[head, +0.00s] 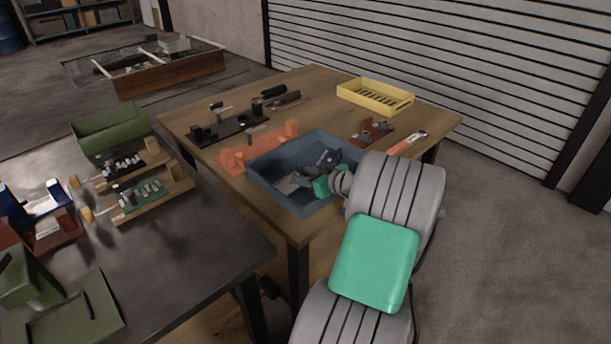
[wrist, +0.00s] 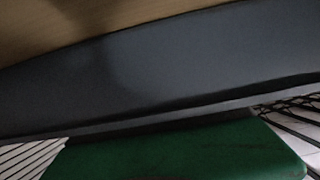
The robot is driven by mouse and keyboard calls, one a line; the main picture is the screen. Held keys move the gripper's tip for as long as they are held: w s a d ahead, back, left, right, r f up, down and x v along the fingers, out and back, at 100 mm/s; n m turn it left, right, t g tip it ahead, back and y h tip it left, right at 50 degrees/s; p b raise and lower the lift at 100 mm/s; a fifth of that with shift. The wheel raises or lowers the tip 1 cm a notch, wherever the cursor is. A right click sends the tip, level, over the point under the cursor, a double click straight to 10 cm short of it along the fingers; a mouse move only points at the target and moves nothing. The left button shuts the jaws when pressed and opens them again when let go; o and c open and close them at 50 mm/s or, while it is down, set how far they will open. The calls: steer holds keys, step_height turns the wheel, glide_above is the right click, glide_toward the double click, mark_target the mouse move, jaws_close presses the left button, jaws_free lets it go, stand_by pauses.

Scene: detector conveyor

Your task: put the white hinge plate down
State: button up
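I cannot make out a white hinge plate in either view. My arm reaches over the near right side of a blue-grey bin (head: 258,179) in the head view. My gripper (head: 318,186) is low at or inside this bin, and its fingertips cannot be told apart from the grey parts (head: 292,183) there. Whether it is open, shut or holding something is hidden. In the wrist view, a dark blue-grey wall, likely the bin's (wrist: 160,65), fills most of the picture, very close. A green surface, likely mine, lies along the bottom.
The bin stands on a wooden table (head: 315,82). Around it are an orange fixture (head: 258,149), a black fixture (head: 230,127), a yellow tray (head: 375,95), a dark red block (head: 372,132) and an orange-handled tool (head: 407,143). A dark table (head: 190,262) with holders stands at left.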

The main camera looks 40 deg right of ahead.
steer(key=shift+r+p, duration=0.35)
steer(key=v, duration=1.2)
steer(key=shift+f, duration=0.1)
